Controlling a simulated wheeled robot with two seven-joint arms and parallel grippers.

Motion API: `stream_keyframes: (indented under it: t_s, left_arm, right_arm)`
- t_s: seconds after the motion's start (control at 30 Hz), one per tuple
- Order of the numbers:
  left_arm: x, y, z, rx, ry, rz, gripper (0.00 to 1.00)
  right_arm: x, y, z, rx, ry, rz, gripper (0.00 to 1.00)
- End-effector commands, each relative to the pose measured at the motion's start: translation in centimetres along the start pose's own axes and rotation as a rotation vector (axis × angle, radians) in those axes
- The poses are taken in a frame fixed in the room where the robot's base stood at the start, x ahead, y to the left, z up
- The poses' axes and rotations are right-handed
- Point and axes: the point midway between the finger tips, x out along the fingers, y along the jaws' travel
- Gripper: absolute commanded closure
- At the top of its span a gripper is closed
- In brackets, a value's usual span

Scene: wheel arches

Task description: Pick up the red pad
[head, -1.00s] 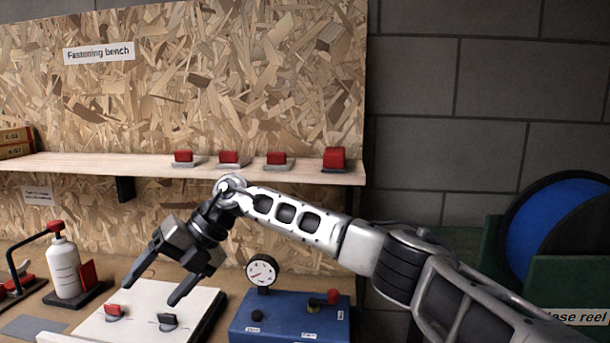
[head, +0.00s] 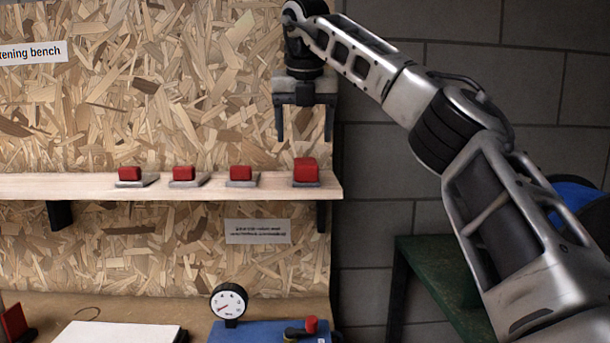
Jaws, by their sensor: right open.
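Several red pads stand in a row on the wooden shelf, each on a grey base. The rightmost red pad (head: 305,169) is the largest and sits near the shelf's right end. The smaller ones are a left red pad (head: 129,173), a middle red pad (head: 183,173) and another red pad (head: 241,173). My right gripper (head: 304,138) is open and empty, its fingers pointing down. In the picture it is just above the largest pad, apart from it. My left gripper is out of view.
The shelf (head: 90,187) is fixed to a chipboard wall with free room above it. Below, the bench holds a white board (head: 120,333), a dial gauge (head: 229,302) and a blue box (head: 255,332) with a red knob. A green stand (head: 440,265) with a blue reel is at right.

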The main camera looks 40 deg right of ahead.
Motion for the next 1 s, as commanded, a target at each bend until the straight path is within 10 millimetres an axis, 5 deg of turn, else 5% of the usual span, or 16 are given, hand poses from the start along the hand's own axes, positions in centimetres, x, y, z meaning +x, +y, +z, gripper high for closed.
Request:
stream_keyframes:
  t_s: [0.7, 1.0]
  left_arm:
    - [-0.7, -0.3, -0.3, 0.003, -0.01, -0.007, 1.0]
    - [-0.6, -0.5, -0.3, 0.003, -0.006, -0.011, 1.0]
  right_arm:
    - [8.4, -0.6, 0.6, -0.002, 0.002, 0.001, 0.3]
    - [8.9, -0.5, 0.6, -0.002, 0.0, 0.003, 0.36]
